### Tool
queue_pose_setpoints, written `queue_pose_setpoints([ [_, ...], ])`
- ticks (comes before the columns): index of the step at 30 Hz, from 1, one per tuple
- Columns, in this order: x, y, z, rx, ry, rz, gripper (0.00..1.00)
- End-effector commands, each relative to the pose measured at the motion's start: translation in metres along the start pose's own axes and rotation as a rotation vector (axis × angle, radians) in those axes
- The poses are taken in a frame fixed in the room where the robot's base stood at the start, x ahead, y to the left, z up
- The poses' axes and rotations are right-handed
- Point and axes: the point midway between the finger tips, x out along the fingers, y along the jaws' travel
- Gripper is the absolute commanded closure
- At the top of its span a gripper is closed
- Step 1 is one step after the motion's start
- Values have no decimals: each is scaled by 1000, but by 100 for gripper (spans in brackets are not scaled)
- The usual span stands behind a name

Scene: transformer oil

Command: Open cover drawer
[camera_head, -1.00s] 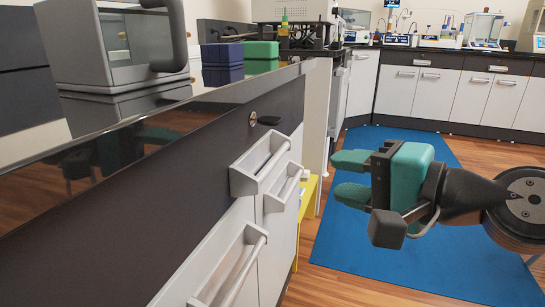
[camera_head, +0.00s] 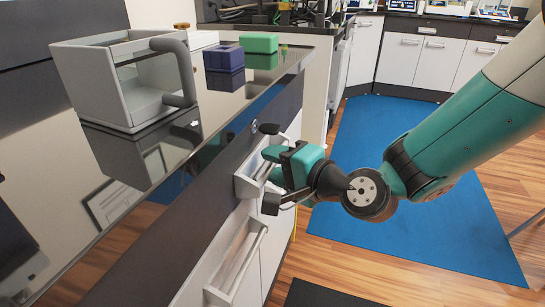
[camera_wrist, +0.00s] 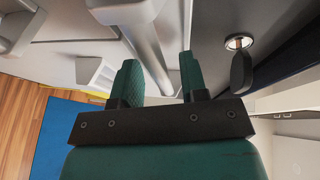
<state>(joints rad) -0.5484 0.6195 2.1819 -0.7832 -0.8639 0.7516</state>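The cabinet front has a light grey upper drawer handle (camera_head: 247,178) with a recessed tray shape, just below a dark panel. My gripper (camera_head: 272,165) is at this handle, its teal fingers pointing toward the cabinet. In the wrist view, my gripper (camera_wrist: 158,80) has its two fingers apart, with the handle bar (camera_wrist: 148,42) running between them. I cannot tell whether either finger touches the bar. No gap shows along the drawer front. The wrist hides part of the handle in the head view. Which drawer is the cover drawer is not marked.
A key in a lock (camera_head: 268,128) sticks out close above my gripper. A lower handle (camera_head: 237,262) is below. A blue mat (camera_head: 440,230) lies on open floor.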

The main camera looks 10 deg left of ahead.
Motion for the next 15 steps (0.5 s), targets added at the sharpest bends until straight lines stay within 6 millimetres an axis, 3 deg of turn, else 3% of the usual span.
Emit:
queue_pose_setpoints([
  [12, 10, 0, 0, 1, 1, 0, 60],
  [15, 10, 0, 0, 1, 1, 0, 81],
])
